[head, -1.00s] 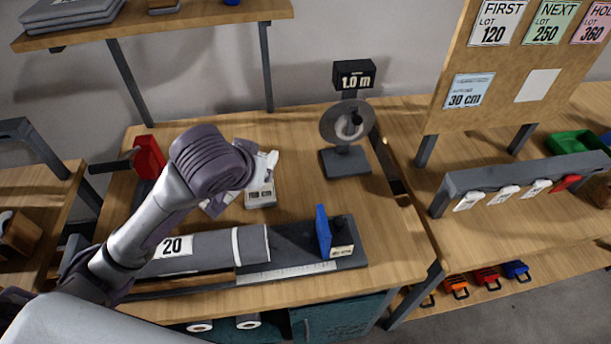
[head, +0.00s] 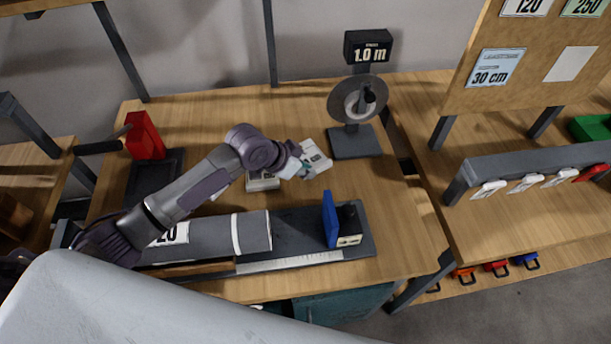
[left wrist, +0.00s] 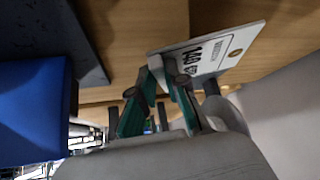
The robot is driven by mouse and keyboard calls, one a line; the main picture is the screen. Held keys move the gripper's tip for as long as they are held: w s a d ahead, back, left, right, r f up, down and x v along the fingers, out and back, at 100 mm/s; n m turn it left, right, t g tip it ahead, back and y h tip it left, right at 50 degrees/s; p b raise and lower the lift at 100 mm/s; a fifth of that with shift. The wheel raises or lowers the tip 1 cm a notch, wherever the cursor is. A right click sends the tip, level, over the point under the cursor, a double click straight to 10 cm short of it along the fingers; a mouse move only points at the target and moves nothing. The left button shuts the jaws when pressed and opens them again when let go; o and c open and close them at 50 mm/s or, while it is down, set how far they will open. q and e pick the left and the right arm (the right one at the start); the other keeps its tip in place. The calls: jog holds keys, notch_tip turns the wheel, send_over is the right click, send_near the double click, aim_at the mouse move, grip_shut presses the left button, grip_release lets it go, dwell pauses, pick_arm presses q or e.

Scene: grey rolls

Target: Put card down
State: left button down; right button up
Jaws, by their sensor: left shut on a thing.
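A white card (head: 315,157) with print on it is held in my left gripper (head: 299,163), above the wooden table to the left of the dial stand. In the left wrist view the card (left wrist: 212,52) shows dark lettering, upside down, and a small round mark near one corner. The teal-lined fingers of the left gripper (left wrist: 162,98) are closed on the card's edge. I cannot tell from the head view how high the card is above the table. My right gripper is not in view.
A dial stand (head: 352,143) with a "1.0 m" display is right of the card. A small pale block (head: 262,182) lies behind the grey roll (head: 210,241). A blue stop (head: 330,220) stands on the ruled bed. Bare table (head: 400,222) is at the right.

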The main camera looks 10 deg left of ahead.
pick_arm(q)
notch_tip(320, 180, down, 3)
jog(key=shift+f, duration=0.55)
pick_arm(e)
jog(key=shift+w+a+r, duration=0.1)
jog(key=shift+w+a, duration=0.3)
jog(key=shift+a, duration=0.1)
pick_arm(q)
jog(key=c, duration=1.2)
grip_release()
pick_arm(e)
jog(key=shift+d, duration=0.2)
